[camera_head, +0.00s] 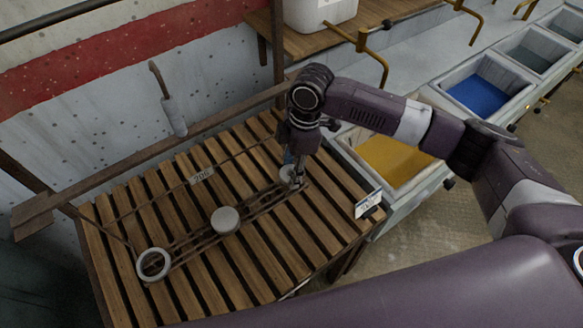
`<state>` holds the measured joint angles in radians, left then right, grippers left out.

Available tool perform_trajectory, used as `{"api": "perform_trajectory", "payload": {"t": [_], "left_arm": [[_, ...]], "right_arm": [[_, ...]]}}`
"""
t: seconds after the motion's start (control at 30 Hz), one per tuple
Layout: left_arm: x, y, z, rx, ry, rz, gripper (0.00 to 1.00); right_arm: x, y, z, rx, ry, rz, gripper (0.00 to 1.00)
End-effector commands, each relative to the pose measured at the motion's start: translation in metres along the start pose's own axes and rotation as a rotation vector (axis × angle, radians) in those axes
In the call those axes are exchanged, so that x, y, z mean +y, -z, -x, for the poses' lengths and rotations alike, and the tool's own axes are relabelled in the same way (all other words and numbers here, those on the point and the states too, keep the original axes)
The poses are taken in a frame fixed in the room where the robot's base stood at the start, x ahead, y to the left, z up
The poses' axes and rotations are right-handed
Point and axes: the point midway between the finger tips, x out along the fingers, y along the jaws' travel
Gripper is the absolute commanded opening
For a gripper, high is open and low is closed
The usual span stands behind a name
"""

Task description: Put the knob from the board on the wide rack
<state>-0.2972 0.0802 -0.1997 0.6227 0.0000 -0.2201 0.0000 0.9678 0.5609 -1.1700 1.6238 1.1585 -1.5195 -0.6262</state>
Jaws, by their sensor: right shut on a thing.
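My right gripper (297,180) points down over the right part of the slatted wooden table. It is shut on a pale, rounded piece (286,173) that looks to be the knob; the gripper hides part of it. A narrow brown rail frame (190,243) lies across the slats below it. A pale round disc (225,220) sits on the middle of this frame, and a pale ring (153,264) at its left end. I cannot tell for sure which part is the wide rack or the board. My left gripper is out of view.
The slatted table (322,228) has bare slats in front of the frame. A yellow bin (393,160) and a blue bin (480,92) stand to the right.

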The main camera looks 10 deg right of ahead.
Motion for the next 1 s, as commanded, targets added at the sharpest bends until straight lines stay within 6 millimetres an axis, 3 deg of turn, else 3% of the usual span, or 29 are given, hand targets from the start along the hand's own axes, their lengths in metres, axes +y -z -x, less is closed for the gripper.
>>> {"api": "perform_trajectory", "payload": {"t": [1.0], "left_arm": [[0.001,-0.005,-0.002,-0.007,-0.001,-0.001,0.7]], "right_arm": [[0.0,-0.004,-0.028,0.001,0.001,0.0,0.13]]}}
